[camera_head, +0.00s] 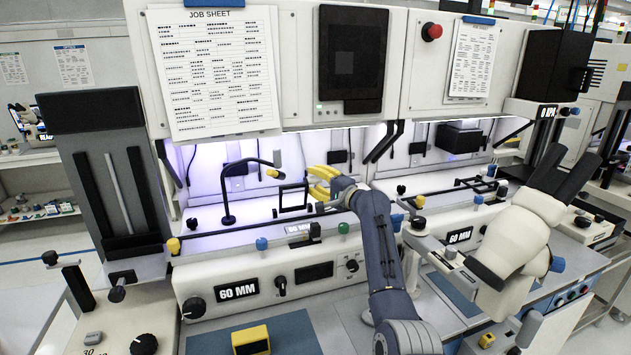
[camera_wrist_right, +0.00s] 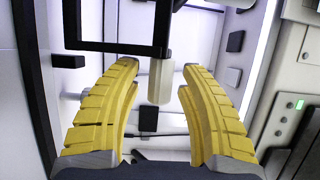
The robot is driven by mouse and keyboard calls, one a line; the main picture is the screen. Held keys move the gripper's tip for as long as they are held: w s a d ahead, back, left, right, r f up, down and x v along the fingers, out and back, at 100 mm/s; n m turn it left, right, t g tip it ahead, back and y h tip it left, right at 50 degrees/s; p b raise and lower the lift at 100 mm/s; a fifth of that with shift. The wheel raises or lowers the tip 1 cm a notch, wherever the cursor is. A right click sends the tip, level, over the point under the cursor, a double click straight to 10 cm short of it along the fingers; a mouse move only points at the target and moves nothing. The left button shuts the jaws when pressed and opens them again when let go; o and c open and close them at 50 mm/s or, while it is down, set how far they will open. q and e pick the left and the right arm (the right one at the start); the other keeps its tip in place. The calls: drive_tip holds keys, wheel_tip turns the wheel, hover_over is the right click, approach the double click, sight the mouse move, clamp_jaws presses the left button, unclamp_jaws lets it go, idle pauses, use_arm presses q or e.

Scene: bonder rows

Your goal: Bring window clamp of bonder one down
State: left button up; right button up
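In the head view, the left bonder (camera_head: 205,262) has a lit white bay. In the bay, a thin black square frame (camera_head: 291,198), which looks like the window clamp, stands just left of my right gripper (camera_head: 321,182). A black frame (camera_wrist_right: 113,47) also shows in the right wrist view, at the top and beyond the fingertips. My right gripper's yellow fingers (camera_wrist_right: 160,85) are spread apart. A pale cylinder (camera_wrist_right: 161,80) appears in the gap, and I cannot tell its depth. No finger visibly touches the frame. My left gripper is not in view.
A thin black gooseneck (camera_head: 229,200) stands left of the frame in the bay. Coloured knobs (camera_head: 262,243) line the front ledge. A yellow block (camera_head: 250,341) lies on the blue mat (camera_head: 298,334). A beige microscope-like body (camera_head: 520,240) stands right of my arm.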

clamp_jaws()
drive_tip(key=shift+s+f, duration=0.1)
drive_tip(key=shift+s, duration=0.05)
idle(0.4)
drive_tip(key=shift+s+d+f, duration=0.2)
drive_tip(key=shift+s+d, duration=0.1)
drive_tip(key=shift+s, duration=0.35)
drive_tip(key=shift+s+d+f, duration=0.2)
drive_tip(key=shift+s+d, duration=0.05)
drive_tip(key=shift+s, duration=0.35)
drive_tip(key=shift+s+d+f, duration=0.2)
drive_tip(key=shift+s+f, duration=0.15)
drive_tip(key=shift+s, duration=0.15)
drive_tip(key=shift+s+d+f, duration=0.15)
drive_tip(key=shift+s+f, duration=0.15)
drive_tip(key=shift+s, duration=0.2)
drive_tip(key=shift+s+d+f, duration=0.1)
drive_tip(key=shift+s+f, duration=0.15)
drive_tip(key=shift+f, duration=0.05)
